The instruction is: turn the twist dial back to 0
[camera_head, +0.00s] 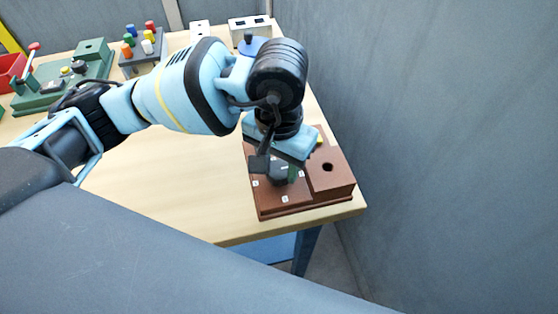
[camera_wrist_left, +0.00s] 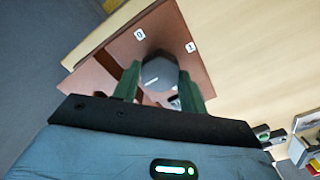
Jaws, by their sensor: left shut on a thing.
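The twist dial is a dark grey, many-sided knob (camera_wrist_left: 158,73) on a brown board (camera_head: 335,185). In the left wrist view it sits between the two green fingers of my left gripper (camera_wrist_left: 158,88), which is shut on it. White labels "0" (camera_wrist_left: 140,34) and "1" (camera_wrist_left: 191,47) show on the board (camera_wrist_left: 118,48) beyond the dial. In the head view my left gripper (camera_head: 285,172) points down over the board's left part and partly hides the dial. I cannot tell which label the dial points to. My right gripper is not in view.
The board stands at the right end of the wooden table (camera_head: 180,190), close to a grey wall (camera_head: 450,120). A round hole (camera_head: 328,167) is in its raised right part. A rack of coloured pegs (camera_head: 140,60), a green device (camera_head: 65,85) and a red bin (camera_head: 12,68) stand at the back left.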

